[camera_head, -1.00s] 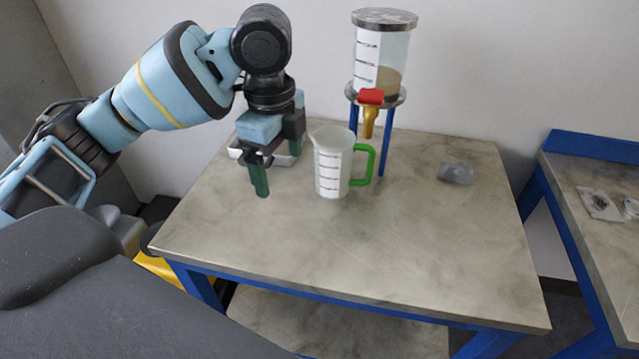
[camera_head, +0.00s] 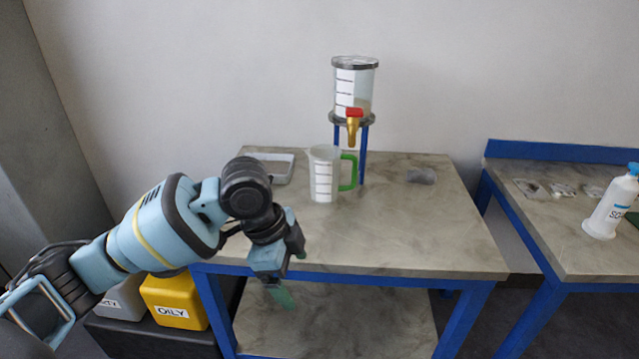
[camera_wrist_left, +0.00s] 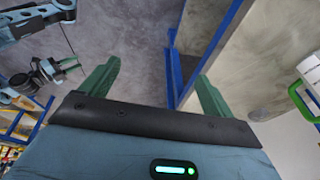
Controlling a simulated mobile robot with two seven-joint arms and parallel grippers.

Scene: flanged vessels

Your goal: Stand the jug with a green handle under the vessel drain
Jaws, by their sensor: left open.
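The clear jug (camera_head: 323,180) with white scale marks and a green handle (camera_head: 349,172) stands upright on the table, its handle to the right. The vessel (camera_head: 355,92) stands on a blue-legged stand behind it. Its brass drain (camera_head: 353,129) with a red lever (camera_head: 354,112) appears above and right of the jug, over the handle side. My left gripper (camera_head: 282,296) is open and empty, low at the table's front edge, away from the jug. Its spread green fingers show in the left wrist view (camera_wrist_left: 157,88). Another gripper (camera_wrist_left: 60,70) shows small there; its jaw state is unclear.
A grey tray (camera_head: 284,163) lies left of the jug, and a small clear object (camera_head: 421,175) right of the stand. The table front (camera_head: 400,240) is clear. A second table at right holds a white bottle (camera_head: 610,205). A yellow bin (camera_head: 174,300) stands at lower left.

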